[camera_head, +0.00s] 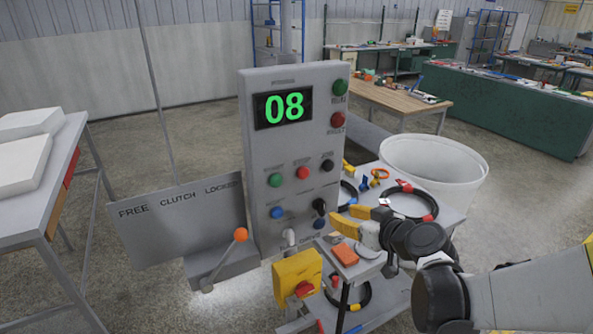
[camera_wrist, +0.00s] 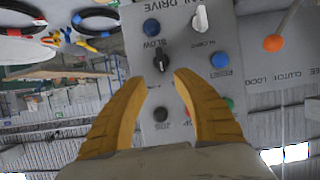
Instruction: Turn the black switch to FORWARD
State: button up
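The black switch (camera_head: 320,207) is on the lower right of the grey control panel (camera_head: 258,165), just above a blue button. My gripper (camera_head: 341,217) is right of it, its yellow fingers pointing at the panel. In the wrist view, which shows the panel upside down, the black switch (camera_wrist: 162,62) lies just beyond and between the fingertips (camera_wrist: 160,78). The fingers are open, with a gap around the line to the switch; I see no contact. The FORWARD marking is not legible, so I cannot tell the switch's setting.
A white selector (camera_wrist: 200,19), a blue button (camera_wrist: 220,60) and a black button (camera_wrist: 161,114) sit close to the switch. Hoses lie on the shelf (camera_head: 445,217) at right.

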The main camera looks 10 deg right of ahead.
aim_at(324, 207)
jog(key=b+x, duration=0.2)
jog(key=x, duration=0.8)
jog(key=shift+w+a+f, duration=0.15)
jog(key=shift+w+f, duration=0.05)
jog(key=shift+w, duration=0.05)
grip_shut()
